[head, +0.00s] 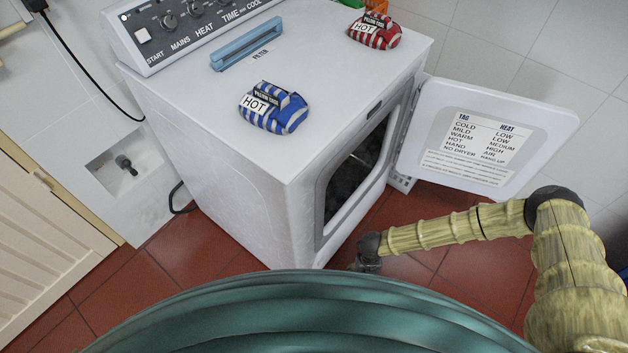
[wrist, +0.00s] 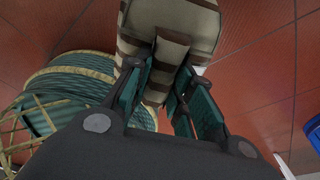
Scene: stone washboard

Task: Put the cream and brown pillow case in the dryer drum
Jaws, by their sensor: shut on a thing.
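In the wrist view my gripper (wrist: 165,75) is shut on the cream and brown striped pillow case (wrist: 172,22), which sits between its fingers above the red floor. In the head view my gripper (head: 368,250) is low in front of the dryer, mostly hidden, and the pillow case cannot be made out there. The white dryer (head: 240,165) has its door (head: 485,140) swung open to the right. The dark drum opening (head: 353,180) shows in its front face, above and to the left of my gripper.
A blue striped pillow case (head: 273,110) and a red striped one (head: 375,30), both tagged HOT, lie on the dryer top. A blue filter handle (head: 246,44) is there too. Red tiled floor (head: 470,275) lies before the dryer. A blue object (wrist: 313,120) shows at the wrist view's right edge.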

